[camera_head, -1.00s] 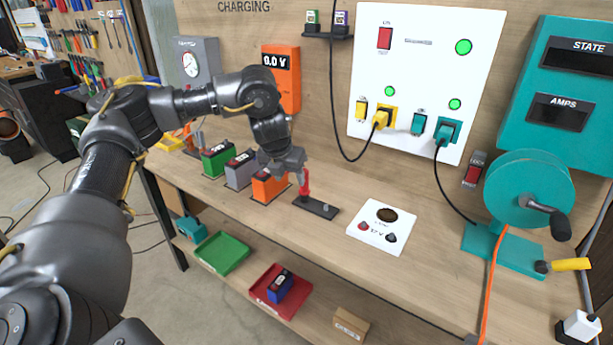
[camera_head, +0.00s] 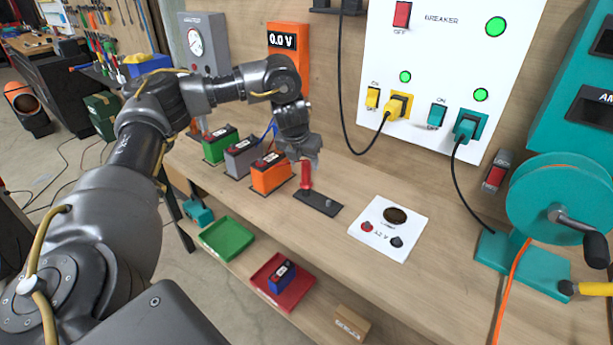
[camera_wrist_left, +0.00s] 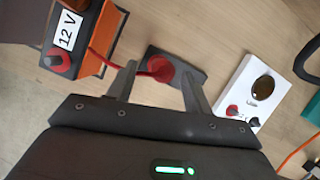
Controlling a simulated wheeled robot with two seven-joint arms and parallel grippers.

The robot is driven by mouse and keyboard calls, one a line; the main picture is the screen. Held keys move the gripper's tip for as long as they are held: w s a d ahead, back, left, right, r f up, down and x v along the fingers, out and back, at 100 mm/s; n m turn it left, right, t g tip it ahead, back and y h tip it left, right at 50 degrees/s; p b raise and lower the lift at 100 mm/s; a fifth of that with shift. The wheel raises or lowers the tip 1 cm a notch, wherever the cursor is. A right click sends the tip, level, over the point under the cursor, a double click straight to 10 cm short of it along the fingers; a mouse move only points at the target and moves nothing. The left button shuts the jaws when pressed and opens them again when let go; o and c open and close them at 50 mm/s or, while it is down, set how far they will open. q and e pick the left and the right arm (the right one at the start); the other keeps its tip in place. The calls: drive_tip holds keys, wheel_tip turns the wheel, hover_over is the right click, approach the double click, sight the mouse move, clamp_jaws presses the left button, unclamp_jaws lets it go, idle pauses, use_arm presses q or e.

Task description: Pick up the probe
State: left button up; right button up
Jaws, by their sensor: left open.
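The red probe (camera_head: 306,176) stands upright in a flat black holder (camera_head: 325,205) on the bench. My left gripper (camera_head: 305,160) is right over the probe, its fingers pointing down and partly hiding the probe's top. In the left wrist view, the red probe (camera_wrist_left: 160,68) shows between the two spread fingers of my left gripper (camera_wrist_left: 158,82), with the black holder (camera_wrist_left: 188,62) beyond. A red wire runs from the probe toward the 12 V battery. I cannot tell whether either finger touches the probe. My right gripper is in neither view.
An orange battery (camera_head: 270,178) stands close left of the holder, with grey (camera_head: 241,160) and green (camera_head: 218,146) ones further left. A white lamp panel (camera_head: 388,228) lies to the right. A teal cable reel (camera_head: 550,215) stands far right. Bench between panel and reel is clear.

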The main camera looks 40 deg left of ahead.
sight(307, 171)
use_arm(q)
drive_tip(key=shift+w+d+f, duration=0.1)
drive_tip(key=shift+w+f, duration=0.05)
drive_tip(key=shift+f, duration=0.1)
drive_tip(key=p+x, duration=0.1)
drive_tip(key=x, duration=0.4)
drive_tip(key=shift+p, duration=0.35)
drive_tip(key=c, duration=1.1)
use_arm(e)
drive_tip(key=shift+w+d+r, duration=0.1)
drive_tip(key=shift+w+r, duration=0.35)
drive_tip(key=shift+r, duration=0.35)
